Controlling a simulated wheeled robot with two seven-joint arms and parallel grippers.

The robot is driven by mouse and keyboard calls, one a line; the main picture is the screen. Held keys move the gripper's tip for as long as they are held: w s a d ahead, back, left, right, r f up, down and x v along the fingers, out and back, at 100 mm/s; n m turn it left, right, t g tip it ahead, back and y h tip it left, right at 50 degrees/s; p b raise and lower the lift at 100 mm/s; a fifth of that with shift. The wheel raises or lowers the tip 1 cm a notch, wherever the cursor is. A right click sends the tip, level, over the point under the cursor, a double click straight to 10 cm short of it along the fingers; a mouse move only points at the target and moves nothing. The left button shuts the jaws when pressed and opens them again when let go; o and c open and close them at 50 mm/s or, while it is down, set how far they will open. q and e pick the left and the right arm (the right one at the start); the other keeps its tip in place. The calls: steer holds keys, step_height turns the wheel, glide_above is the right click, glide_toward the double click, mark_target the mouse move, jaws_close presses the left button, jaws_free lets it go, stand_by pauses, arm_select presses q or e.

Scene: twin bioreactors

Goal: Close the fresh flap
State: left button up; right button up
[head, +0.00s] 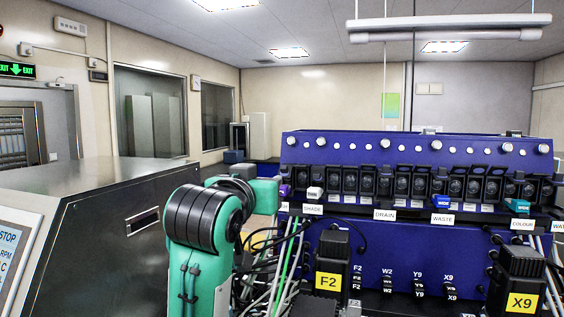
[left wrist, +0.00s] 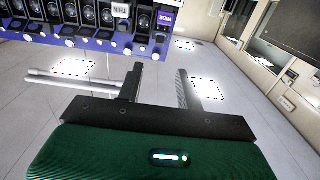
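A row of black flap units (head: 405,184) runs along the front of the blue bioreactor rack (head: 300,150). The labels I can read are SHADE, DRAIN, WASTE and COLOUR. No label reading FRESH is legible, so I cannot tell which flap it is or its state. My right gripper is not in view.
A purple tag (left wrist: 164,19) and a white tag (left wrist: 121,10) sit on the units. Black boxes marked F2 (head: 331,262) and X9 (head: 519,275) stand before the rack among loose tubes (head: 285,262). A steel cabinet (head: 100,235) fills the left.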

mark_target(283, 170)
arm_select(q)
steer(key=w+p, duration=0.2)
steer(key=w, duration=0.2)
steer(key=w+d+p, duration=0.1)
steer(key=w+p, duration=0.1)
steer(key=w, duration=0.1)
steer(key=w+d+p, duration=0.1)
steer(key=w+p, duration=0.1)
steer(key=w, duration=0.2)
steer(key=shift+w+d+r, duration=0.1)
steer(key=shift+w+d, duration=0.05)
steer(key=shift+w, duration=0.2)
steer(key=shift+w+d, duration=0.1)
steer(key=shift+w, duration=0.5)
steer(key=c, duration=0.7)
steer(key=shift+o, duration=0.2)
steer(key=shift+f, duration=0.35)
steer(key=t+b, duration=0.1)
steer(key=b, duration=0.2)
steer(key=f+t+b, duration=0.1)
steer(key=t+b, duration=0.1)
steer(key=b, duration=0.1)
steer(key=shift+h+b, duration=0.3)
steer(key=shift+b, duration=0.1)
steer(key=shift+w+r+t+b, duration=0.1)
steer(key=shift+t+b, duration=0.5)
steer(key=shift+b, duration=0.25)
